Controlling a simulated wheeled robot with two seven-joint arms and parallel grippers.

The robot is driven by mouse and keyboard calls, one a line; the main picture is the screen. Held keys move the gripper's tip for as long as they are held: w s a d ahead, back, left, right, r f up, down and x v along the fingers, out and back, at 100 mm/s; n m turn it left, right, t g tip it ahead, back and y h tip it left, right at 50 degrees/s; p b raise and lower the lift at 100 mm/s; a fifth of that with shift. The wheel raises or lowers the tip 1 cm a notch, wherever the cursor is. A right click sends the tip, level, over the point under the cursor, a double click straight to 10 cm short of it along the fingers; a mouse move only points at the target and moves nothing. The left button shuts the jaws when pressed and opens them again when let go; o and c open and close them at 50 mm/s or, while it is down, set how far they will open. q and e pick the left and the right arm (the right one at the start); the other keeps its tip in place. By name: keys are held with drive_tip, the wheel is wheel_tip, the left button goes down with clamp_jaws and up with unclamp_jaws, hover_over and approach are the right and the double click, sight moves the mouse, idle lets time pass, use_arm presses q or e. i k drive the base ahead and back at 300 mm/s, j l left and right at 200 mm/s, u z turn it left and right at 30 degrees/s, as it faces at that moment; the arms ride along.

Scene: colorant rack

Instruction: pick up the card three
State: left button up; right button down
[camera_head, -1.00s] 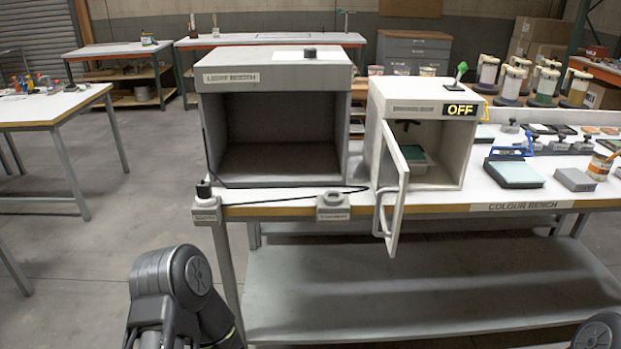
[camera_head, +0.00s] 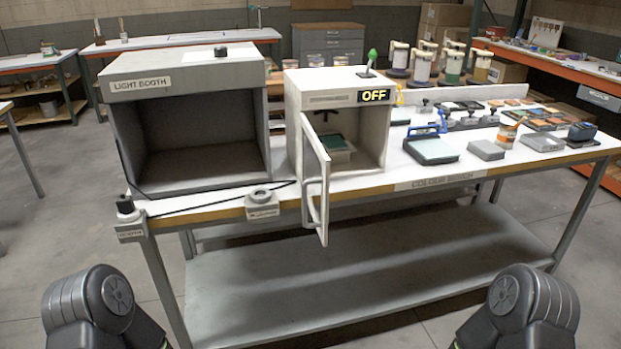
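No label reading card three can be made out, so I cannot tell which piece it is. A dark green flat piece (camera_head: 333,141) lies on a pale tray inside the small white cabinet (camera_head: 293,110), whose door (camera_head: 316,180) stands open. Several small flat coloured pieces lie at the right of the colour bench (camera_head: 400,190), too small to read. Only rounded joints of my two arms show at the bottom left and bottom right. Both grippers are out of view.
The open-fronted light booth (camera_head: 184,70) stands at the bench's left. The cabinet door juts past the front edge. Floor in front is partly clear.

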sight(334, 142)
drive_tip(key=i+l+u, duration=0.4)
drive_tip(key=i+l, duration=0.3)
drive_tip(key=i, duration=0.15)
